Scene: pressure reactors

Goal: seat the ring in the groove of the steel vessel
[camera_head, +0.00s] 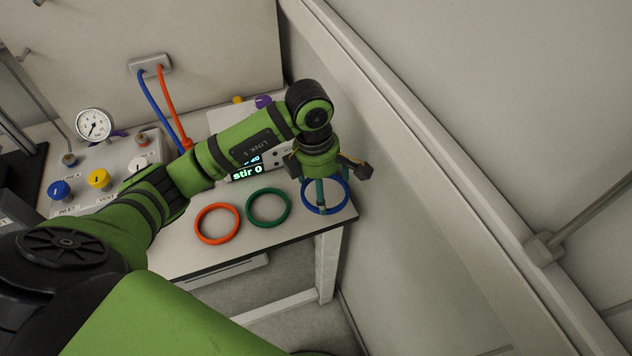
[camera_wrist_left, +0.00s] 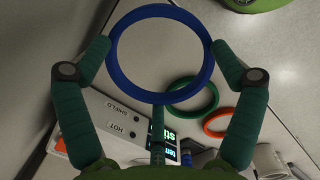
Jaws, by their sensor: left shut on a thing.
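My left gripper (camera_head: 324,196) is shut on the blue ring (camera_head: 347,200) near the right end of the bench. In the left wrist view the fingers of the gripper (camera_wrist_left: 158,52) press on opposite sides of the blue ring (camera_wrist_left: 119,76). The ring looks larger than the rings on the bench there and overlaps the green one. The gripper hides part of it in the head view. A green ring (camera_head: 249,207) and an orange ring (camera_head: 197,226) lie flat on the bench to its left. I cannot make out the steel vessel in either view. My right gripper is not in view.
A stirrer unit with a lit display (camera_head: 246,173) stands behind the rings, partly behind my arm. A valve panel (camera_head: 117,170) with knobs and a gauge (camera_head: 94,124) is at the left. A pale wall (camera_head: 420,190) runs close along the bench's right side.

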